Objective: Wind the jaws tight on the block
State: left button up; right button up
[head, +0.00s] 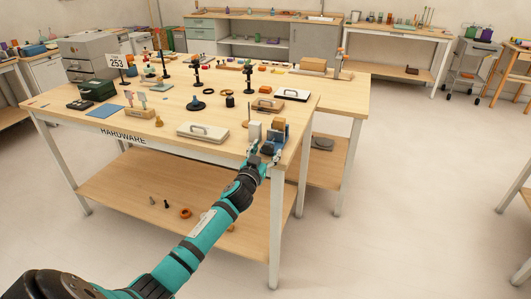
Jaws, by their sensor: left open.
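A small blue vise (279,135) stands at the near right corner of the hardware table (185,150). An orange-brown piece (279,122) shows at its top; it may be the block, but it is too small to tell how the jaws sit against it. My left gripper (263,156) is open at the table's front edge, just in front of the vise and overlapping its lower front. I cannot tell whether its fingers touch the vise or its handle. The vise's handle and screw are hidden or too small to make out. My right gripper is out of view.
A white handled lid (203,132) lies further left. Several small props and stands fill the table's back. The lower shelf (130,190) holds a few small parts. The floor to the right is clear.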

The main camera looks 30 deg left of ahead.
pick_arm(q)
jog(key=c, duration=1.1)
jog(key=shift+c, duration=0.2)
jog(key=shift+m, duration=0.4)
jog(key=m, duration=0.3)
jog(key=shift+m, duration=1.7)
